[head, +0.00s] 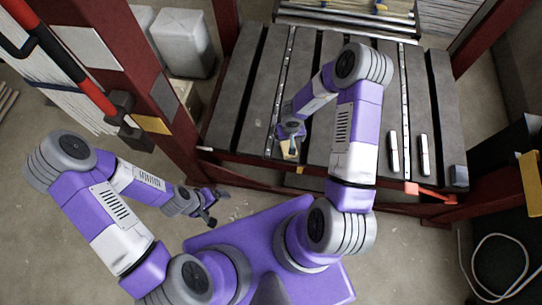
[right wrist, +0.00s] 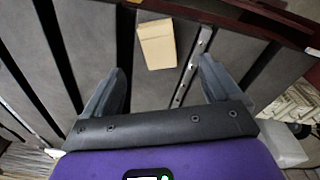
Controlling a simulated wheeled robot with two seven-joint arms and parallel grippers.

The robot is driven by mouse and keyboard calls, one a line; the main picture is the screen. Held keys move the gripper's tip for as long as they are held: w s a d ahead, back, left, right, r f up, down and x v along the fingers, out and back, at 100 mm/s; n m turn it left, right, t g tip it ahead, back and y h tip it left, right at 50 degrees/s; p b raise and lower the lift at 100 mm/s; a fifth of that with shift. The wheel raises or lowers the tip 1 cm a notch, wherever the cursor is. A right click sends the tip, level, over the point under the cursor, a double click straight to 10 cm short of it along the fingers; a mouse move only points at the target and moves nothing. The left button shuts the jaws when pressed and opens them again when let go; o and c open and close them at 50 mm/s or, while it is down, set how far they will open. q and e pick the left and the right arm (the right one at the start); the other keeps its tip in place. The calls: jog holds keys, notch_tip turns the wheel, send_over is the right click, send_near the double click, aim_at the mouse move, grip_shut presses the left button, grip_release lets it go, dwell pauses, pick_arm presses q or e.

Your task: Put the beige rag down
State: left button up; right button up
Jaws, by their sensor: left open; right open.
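The beige rag (right wrist: 157,43) lies flat on the grey slatted shelf (head: 235,85). In the right wrist view it is a small folded rectangle ahead of and between my fingers. In the head view only a small part of the rag (head: 289,152) shows below my right gripper, which hides the rest. My right gripper (right wrist: 160,85) is open and empty, apart from the rag. My left gripper (head: 211,208) is open and empty, out over the floor to the left of the shelf.
Red posts (head: 170,95) flank the shelf. Two white-and-black bars (head: 393,152) lie on its right part, with a grey block (head: 459,175) near the right corner. White canisters (head: 182,43) stand behind the left post. The shelf's left part is clear.

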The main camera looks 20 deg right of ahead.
jog(key=s+a+r+y, duration=0.1)
jog(key=s+a+y, duration=0.3)
jog(key=s+a, duration=0.9)
jog(key=shift+s+a+m+y, duration=0.3)
jog(key=shift+s+a+y, duration=0.1)
jog(key=shift+a, duration=0.35)
jog(key=shift+w+r, duration=0.1)
